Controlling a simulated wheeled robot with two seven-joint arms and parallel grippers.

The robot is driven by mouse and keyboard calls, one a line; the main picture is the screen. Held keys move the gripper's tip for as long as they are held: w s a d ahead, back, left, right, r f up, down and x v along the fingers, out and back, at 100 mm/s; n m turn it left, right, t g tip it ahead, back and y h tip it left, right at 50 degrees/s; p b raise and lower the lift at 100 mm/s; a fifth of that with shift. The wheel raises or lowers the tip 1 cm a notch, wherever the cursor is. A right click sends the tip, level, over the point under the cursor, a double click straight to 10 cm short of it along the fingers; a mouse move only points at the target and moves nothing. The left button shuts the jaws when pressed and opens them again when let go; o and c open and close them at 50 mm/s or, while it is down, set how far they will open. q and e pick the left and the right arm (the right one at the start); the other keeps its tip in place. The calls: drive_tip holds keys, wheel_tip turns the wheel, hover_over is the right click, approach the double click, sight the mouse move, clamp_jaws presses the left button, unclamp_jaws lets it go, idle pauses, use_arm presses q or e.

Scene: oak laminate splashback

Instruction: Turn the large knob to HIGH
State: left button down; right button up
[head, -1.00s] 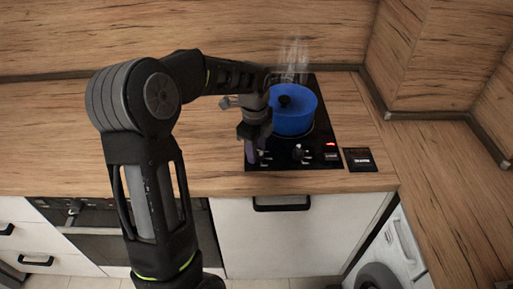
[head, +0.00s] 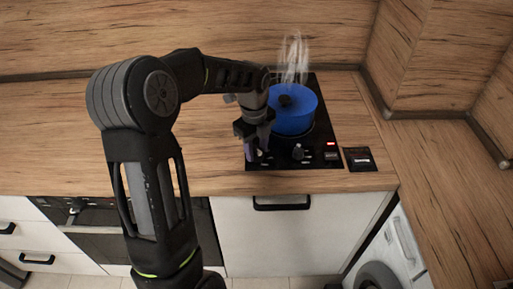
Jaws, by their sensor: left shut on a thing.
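The black cooktop (head: 325,120) is set into the wooden counter, with a row of controls along its front edge. My left gripper (head: 257,152) points down over the left end of that row and is shut on a knob there. The fingers mostly hide this knob, so its pointer and markings cannot be read. Another knob (head: 298,152) stands free to the right of the gripper. A red lit indicator (head: 331,144) shows farther right. My right gripper is not in view.
A blue lidded pot (head: 292,112) stands on the cooktop close behind my gripper, with steam (head: 294,60) rising behind it. A small dark panel (head: 359,159) lies right of the cooktop. The counter (head: 220,160) on the left is clear.

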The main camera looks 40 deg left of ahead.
sight(256, 149)
use_arm(q)
drive_tip(key=c, duration=0.9)
unclamp_jaws()
drive_tip(key=shift+r, duration=0.1)
drive_tip(key=r, duration=0.3)
drive_tip(key=r+b, duration=0.1)
drive_tip(key=r, duration=0.3)
drive_tip(key=shift+s+r, duration=0.2)
drive_tip(key=shift+r, duration=0.1)
